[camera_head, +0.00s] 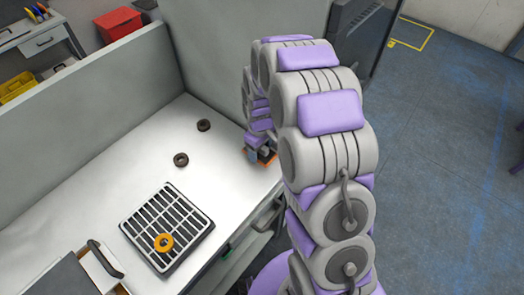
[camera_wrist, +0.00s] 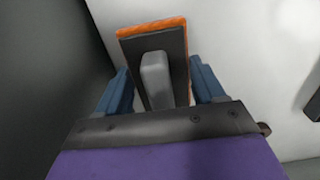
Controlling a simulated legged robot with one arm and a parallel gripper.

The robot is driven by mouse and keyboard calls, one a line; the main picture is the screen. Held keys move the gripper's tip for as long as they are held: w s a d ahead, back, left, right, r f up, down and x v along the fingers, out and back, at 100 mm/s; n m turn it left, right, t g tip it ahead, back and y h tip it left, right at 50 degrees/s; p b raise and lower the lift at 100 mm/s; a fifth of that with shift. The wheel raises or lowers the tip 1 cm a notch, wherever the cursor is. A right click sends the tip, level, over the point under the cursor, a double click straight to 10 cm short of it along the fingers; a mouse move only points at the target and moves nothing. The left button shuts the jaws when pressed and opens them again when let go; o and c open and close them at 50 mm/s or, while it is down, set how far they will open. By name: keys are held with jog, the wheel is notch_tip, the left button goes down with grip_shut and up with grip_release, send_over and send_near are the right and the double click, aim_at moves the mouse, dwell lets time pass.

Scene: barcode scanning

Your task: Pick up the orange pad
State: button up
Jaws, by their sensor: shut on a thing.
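The orange pad is a dark plate with an orange edge and a grey block on top. In the wrist view the pad (camera_wrist: 176,45) sits between the two blue fingers of my gripper (camera_wrist: 161,84), which is shut on it. The exact contact of the fingers is partly hidden by the gripper body. In the head view the pad (camera_head: 267,158) shows as a small orange edge under my gripper (camera_head: 258,153), at the table's right edge near the back panel. I cannot tell whether it touches the table.
On the white table (camera_head: 120,180), two dark rings (camera_head: 204,125) (camera_head: 181,160) lie left of my gripper. A black slatted rack (camera_head: 184,203) with an orange ring (camera_head: 163,243) stands nearer the front. A grey partition (camera_head: 110,105) borders the table's left and back.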

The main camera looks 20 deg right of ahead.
jog(key=s+a+p, duration=0.1)
jog(key=a, duration=0.4)
jog(key=s+a+r, duration=0.1)
jog(key=a, duration=0.4)
jog(key=s+a+r+p, duration=0.1)
jog(key=s+a, duration=0.1)
jog(key=a, duration=0.3)
jog(key=shift+a+r+p, duration=0.25)
jog(key=shift+p, duration=0.05)
jog(key=shift+d, duration=0.15)
jog(key=o, duration=0.5)
jog(key=c, duration=0.4)
